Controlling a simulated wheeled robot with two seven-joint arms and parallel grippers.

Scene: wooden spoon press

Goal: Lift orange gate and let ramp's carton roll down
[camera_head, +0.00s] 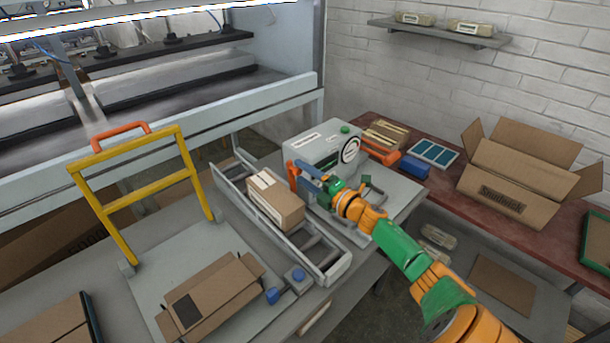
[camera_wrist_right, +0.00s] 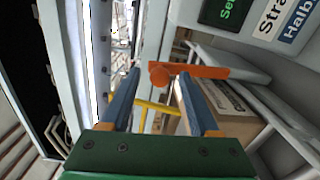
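A taped brown carton (camera_head: 275,200) sits on the grey roller ramp (camera_head: 324,267); the carton also shows in the right wrist view (camera_wrist_right: 228,100). A small orange gate part (camera_head: 291,176) stands by the ramp, close to the carton. In the right wrist view the orange part (camera_wrist_right: 205,72) is a bar with a rounded end. My right gripper (camera_head: 302,174) reaches it from the right. In the wrist view the gripper's blue fingers (camera_wrist_right: 158,76) are apart, with the bar's rounded end between or just beyond their tips; I cannot tell contact. My left gripper is out of view.
A grey-white machine (camera_head: 322,148) stands just behind the right gripper. A yellow frame (camera_head: 128,199) with an orange handle (camera_head: 120,134) stands left of the ramp. An open carton (camera_head: 207,298) lies in front. A large open box (camera_head: 515,178) is on the red bench at right.

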